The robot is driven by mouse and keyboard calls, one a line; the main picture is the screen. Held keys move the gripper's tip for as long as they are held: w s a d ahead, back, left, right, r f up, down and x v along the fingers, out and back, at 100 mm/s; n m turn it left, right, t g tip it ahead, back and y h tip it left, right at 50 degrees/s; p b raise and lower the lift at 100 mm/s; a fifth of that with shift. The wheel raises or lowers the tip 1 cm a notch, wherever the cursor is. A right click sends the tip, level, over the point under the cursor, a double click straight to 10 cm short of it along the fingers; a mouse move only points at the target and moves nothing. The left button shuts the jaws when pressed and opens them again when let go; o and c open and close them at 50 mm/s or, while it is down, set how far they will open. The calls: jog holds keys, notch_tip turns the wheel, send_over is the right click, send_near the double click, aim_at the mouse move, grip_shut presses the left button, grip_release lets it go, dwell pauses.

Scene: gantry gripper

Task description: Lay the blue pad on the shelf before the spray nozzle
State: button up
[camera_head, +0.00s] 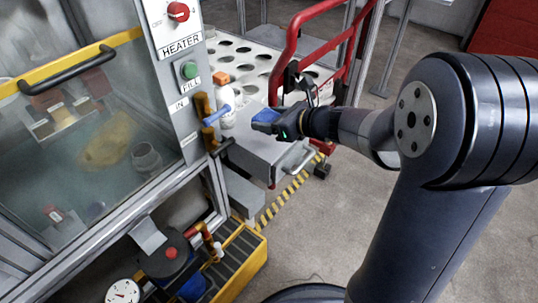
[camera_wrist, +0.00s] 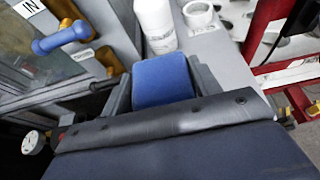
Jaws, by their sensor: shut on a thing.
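My gripper (camera_head: 275,123) is shut on the blue pad (camera_head: 265,116), with a finger on each side of it in the wrist view (camera_wrist: 162,92). The pad (camera_wrist: 162,75) sticks out beyond the fingers. It appears above the grey shelf (camera_head: 268,158); I cannot tell whether it touches it. The shelf also shows in the wrist view (camera_wrist: 222,58). A white bottle (camera_head: 227,112) with an orange top (camera_head: 221,78) stands at the shelf's far left, beyond the pad, and its body shows in the wrist view (camera_wrist: 155,28). I cannot tell for certain which part is the spray nozzle.
A blue-handled valve (camera_head: 217,115) juts from the heater panel (camera_head: 180,70) left of the shelf. A white ring (camera_wrist: 198,15) lies beside the bottle. A red rail (camera_head: 292,55) and a white perforated rack (camera_head: 240,58) stand behind. Open floor (camera_head: 320,220) lies in front.

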aim_at(270, 148)
notch_tip(270, 148, down, 8)
jog(key=b, duration=0.3)
jog(key=shift+r, duration=0.2)
jog(key=shift+f, duration=0.1)
jog(key=o, duration=0.9)
jog(key=shift+o, duration=0.2)
jog(key=shift+r, duration=0.3)
jog(key=p+v, duration=0.4)
jog(key=v, duration=0.8)
jog(key=shift+f, duration=0.15)
